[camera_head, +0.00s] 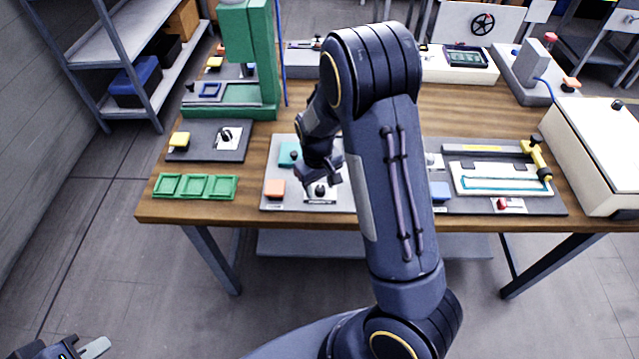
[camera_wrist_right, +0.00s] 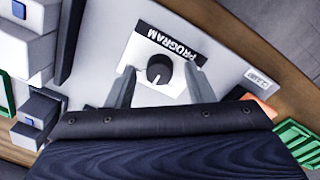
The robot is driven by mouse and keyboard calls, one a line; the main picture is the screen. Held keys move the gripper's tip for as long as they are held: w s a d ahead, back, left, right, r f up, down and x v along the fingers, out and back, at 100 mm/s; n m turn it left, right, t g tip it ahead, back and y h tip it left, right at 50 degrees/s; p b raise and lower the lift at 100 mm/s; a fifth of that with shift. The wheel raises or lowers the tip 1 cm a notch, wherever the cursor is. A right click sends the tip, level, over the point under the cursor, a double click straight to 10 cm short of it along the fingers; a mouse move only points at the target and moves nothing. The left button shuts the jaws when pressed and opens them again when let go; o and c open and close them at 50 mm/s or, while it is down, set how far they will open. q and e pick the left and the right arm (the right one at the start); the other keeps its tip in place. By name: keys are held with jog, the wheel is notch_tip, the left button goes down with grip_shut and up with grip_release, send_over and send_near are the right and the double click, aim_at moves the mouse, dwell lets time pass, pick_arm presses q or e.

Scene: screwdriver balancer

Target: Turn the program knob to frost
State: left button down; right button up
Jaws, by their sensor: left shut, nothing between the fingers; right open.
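The program knob (camera_wrist_right: 160,70) is a round black knob with a white mark, on a white plate (camera_wrist_right: 143,45) labelled PROGRAM. In the right wrist view its mark points towards the bottom of the picture. No frost marking is readable. In the head view the knob (camera_head: 320,190) is on the grey panel (camera_head: 268,205) near the table's front edge. My right gripper (camera_wrist_right: 160,72) is open, with a finger on either side of the knob; I cannot tell whether they touch it. My left gripper (camera_head: 92,349) is shut and empty at the bottom left, away from the table.
An orange block (camera_head: 274,188) and a teal block (camera_head: 289,153) sit on the same panel. Green trays (camera_head: 195,186) lie to the left. A green press (camera_head: 262,60) stands behind them. My right arm hides the table's middle.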

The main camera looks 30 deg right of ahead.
jog(key=c, duration=1)
jog(key=shift+m, duration=0.3)
jog(key=m, duration=0.3)
jog(key=shift+m, duration=0.3)
jog(key=shift+w+d+m+p, duration=0.1)
jog(key=shift+m+p, duration=0.4)
jog(key=shift+m, duration=1.8)
jog(key=o, duration=1)
